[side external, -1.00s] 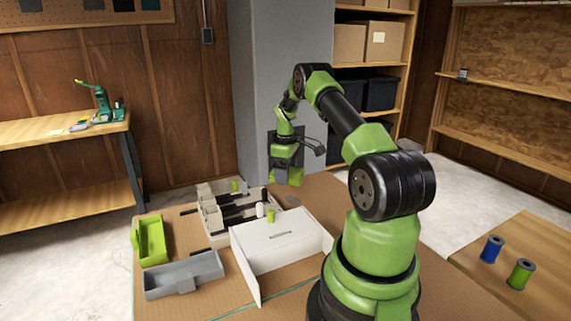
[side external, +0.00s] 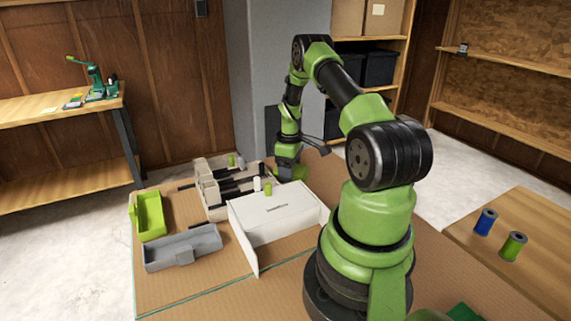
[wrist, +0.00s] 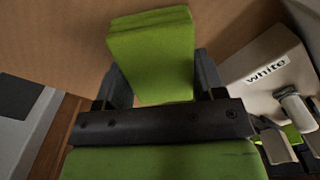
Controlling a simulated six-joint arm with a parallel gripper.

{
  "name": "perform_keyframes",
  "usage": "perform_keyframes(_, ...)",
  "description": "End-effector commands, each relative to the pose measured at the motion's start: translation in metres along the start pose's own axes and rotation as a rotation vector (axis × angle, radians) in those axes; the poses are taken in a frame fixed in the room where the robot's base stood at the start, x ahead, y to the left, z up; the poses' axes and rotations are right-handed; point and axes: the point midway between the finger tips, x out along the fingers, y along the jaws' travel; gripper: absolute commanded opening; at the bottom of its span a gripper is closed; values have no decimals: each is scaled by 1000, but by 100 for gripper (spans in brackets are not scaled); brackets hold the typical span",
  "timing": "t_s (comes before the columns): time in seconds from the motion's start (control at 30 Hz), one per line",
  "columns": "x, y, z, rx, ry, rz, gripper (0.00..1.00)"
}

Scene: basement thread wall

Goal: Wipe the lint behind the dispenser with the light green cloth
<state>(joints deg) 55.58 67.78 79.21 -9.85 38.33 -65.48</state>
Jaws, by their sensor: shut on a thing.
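My gripper (wrist: 155,85) is shut on the light green cloth (wrist: 150,50), a thick folded pad between the two grey fingers in the wrist view. In the side view my gripper (side external: 289,172) is low, near the tabletop, just right of the off-white dispenser (side external: 208,190) and behind the white box. The dispenser's panel, labelled "white" (wrist: 266,71), is right of the cloth in the wrist view, with a gap between them. I cannot tell whether the cloth touches the table. I cannot make out any lint; the cloth and gripper may hide it.
A white box (side external: 278,222) stands in front of the dispenser. A lime green tray (side external: 149,216) and a grey tray (side external: 183,249) lie to the left. Blue (side external: 486,221) and green (side external: 513,246) spools stand on the right-hand table. Brown tabletop beside the cloth is clear.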

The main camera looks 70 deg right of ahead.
Motion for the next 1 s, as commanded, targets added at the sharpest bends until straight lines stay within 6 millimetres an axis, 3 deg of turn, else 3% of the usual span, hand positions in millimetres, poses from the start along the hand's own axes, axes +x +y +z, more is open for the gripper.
perform_keyframes(0.3, -1, -20, 20, 2, -3, 1, 44)
perform_keyframes(1.0, 0, 28, -28, 0, 1, 2, 44)
